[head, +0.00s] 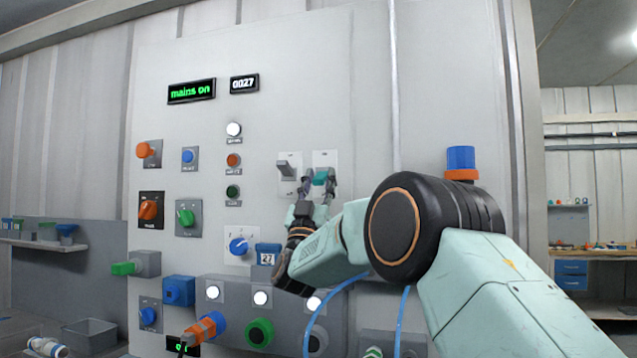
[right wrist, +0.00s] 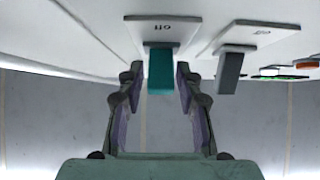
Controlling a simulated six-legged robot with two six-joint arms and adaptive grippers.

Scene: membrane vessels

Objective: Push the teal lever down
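The teal lever (head: 321,177) sticks out from a white plate on the grey wall panel. In the right wrist view the teal lever (right wrist: 160,72) stands between the fingertips of my right gripper (right wrist: 160,80), with a gap showing on both sides. The plate above it carries the word "off". My right gripper (head: 319,182) is at the lever in the head view, its fingers apart and partly covering the lever's plate. My left gripper is not in view.
A grey lever (head: 287,169) on its own plate is close to the left of the teal one; it also shows in the right wrist view (right wrist: 230,72). Knobs and buttons, including a blue knob (head: 239,245), fill the panel left and below. A display (head: 191,91) reads "mains on".

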